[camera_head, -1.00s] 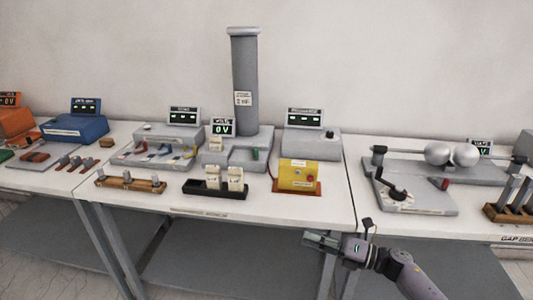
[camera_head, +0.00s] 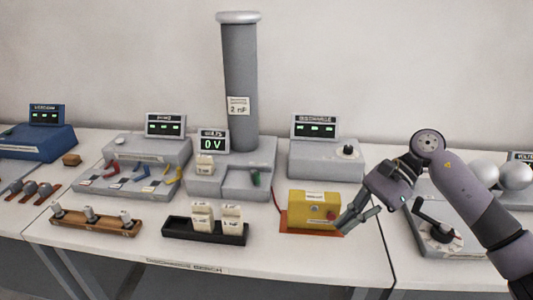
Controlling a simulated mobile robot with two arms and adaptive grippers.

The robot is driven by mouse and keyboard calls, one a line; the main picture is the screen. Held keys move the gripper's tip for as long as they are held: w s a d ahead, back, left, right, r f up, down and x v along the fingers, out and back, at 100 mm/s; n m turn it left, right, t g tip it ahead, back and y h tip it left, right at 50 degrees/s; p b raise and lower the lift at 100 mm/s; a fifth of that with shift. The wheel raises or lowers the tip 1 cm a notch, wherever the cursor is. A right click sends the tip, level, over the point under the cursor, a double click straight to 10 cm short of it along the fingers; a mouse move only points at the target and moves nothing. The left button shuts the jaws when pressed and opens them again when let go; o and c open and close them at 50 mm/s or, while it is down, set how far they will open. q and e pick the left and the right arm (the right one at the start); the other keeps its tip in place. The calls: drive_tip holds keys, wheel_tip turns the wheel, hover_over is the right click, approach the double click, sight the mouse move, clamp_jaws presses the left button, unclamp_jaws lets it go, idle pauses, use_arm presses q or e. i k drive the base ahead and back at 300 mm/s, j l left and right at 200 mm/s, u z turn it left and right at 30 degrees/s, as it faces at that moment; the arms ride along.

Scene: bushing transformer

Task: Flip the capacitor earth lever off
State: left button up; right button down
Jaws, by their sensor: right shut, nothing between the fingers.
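The tall grey capacitor column (camera_head: 239,90), labelled "2 nF", stands on a grey base (camera_head: 230,182) in the middle of the bench. A display reading "0 V" (camera_head: 212,142) is on the base's left. My right gripper (camera_head: 342,227) is shut and empty. It points down and left at the right end of the yellow box, apart from the green lever; I cannot tell whether it touches the box. My left gripper is not in view.
The yellow box (camera_head: 312,207) on an orange plate is right of the base. A black tray (camera_head: 172,229) with white blocks and a wooden rack (camera_head: 97,230) stand in front. A grey unit (camera_head: 325,162) is behind the yellow box. The bench front is clear.

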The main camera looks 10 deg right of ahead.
sight(255, 175)
drive_tip(key=i, duration=1.05)
